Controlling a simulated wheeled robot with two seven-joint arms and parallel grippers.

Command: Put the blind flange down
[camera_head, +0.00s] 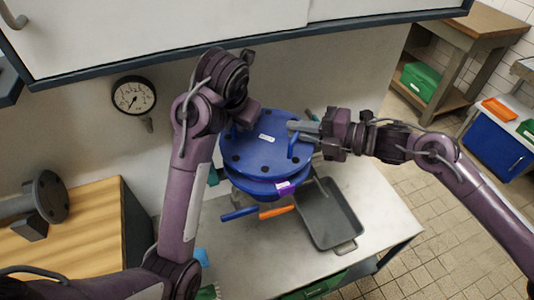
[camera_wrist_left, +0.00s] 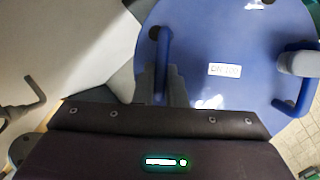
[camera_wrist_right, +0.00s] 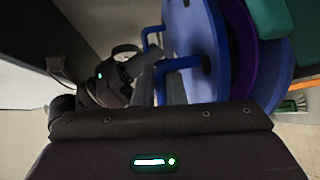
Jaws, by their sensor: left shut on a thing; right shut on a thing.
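The blind flange (camera_head: 262,157) is a blue disc with bolt holes, a white label and two blue bar handles. It also shows in the left wrist view (camera_wrist_left: 225,35) and edge-on in the right wrist view (camera_wrist_right: 197,35). My left gripper (camera_head: 240,125) is shut on its left handle (camera_wrist_left: 163,60). My right gripper (camera_head: 300,130) is shut on its right handle (camera_head: 292,146). Under it in the head view is a second blue disc (camera_head: 252,187) with a purple ring (camera_wrist_right: 240,50) between them. I cannot tell whether the flange touches the ring.
A grey tray (camera_head: 335,228) lies on the pale bench (camera_head: 385,222), right of the discs. A blue-handled tool (camera_head: 238,214) and an orange one (camera_head: 277,212) are left of it. A gauge (camera_head: 134,96) hangs on the wall. A wooden bench (camera_head: 90,235) stands left.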

